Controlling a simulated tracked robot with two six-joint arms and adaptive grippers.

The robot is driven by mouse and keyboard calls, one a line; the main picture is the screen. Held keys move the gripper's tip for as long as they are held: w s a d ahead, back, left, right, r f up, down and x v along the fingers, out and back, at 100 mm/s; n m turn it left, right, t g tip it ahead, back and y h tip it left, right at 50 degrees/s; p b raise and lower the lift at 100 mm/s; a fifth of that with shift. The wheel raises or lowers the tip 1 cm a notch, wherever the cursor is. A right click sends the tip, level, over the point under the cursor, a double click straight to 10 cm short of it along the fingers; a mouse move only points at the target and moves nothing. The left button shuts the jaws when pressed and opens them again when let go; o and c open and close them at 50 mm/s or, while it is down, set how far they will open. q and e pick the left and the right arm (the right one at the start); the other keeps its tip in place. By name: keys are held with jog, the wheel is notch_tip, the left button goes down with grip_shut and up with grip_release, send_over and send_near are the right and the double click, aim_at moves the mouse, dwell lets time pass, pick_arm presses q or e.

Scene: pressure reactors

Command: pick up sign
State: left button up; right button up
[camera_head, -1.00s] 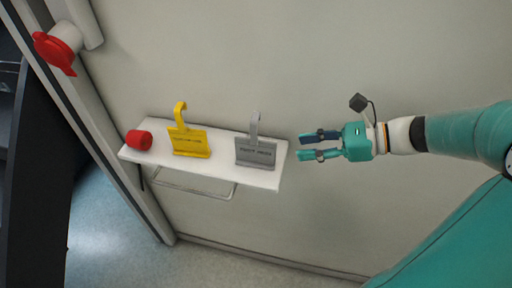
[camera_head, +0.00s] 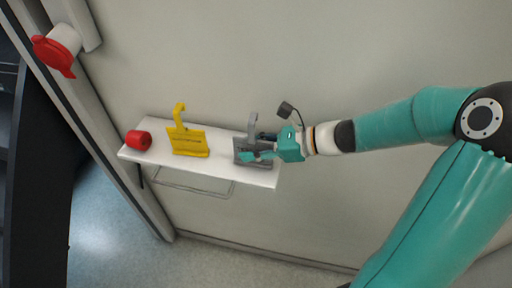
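A grey sign (camera_head: 245,146) with a hook on top stands at the right end of a white wall shelf (camera_head: 215,173). A yellow sign (camera_head: 188,143) of the same shape stands to its left on the shelf. My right gripper (camera_head: 258,147) is at the grey sign, coming from the right, with its fingers overlapping the sign's plate and lower hook. One finger shows in front of the plate and the other lies near the hook. I cannot tell whether the fingers touch the sign. My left gripper is not in view.
A red cylindrical piece (camera_head: 138,140) lies at the shelf's left end. A red handle (camera_head: 54,56) on a white fitting sticks out at the upper left. A thin rail (camera_head: 193,188) hangs below the shelf. The wall to the right is bare.

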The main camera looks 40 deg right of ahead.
grip_shut()
jog(key=shift+r, duration=0.15)
dwell(0.4)
notch_tip(320, 180, up, 20)
jog(key=shift+f+p, duration=0.1)
jog(key=shift+p, duration=0.95)
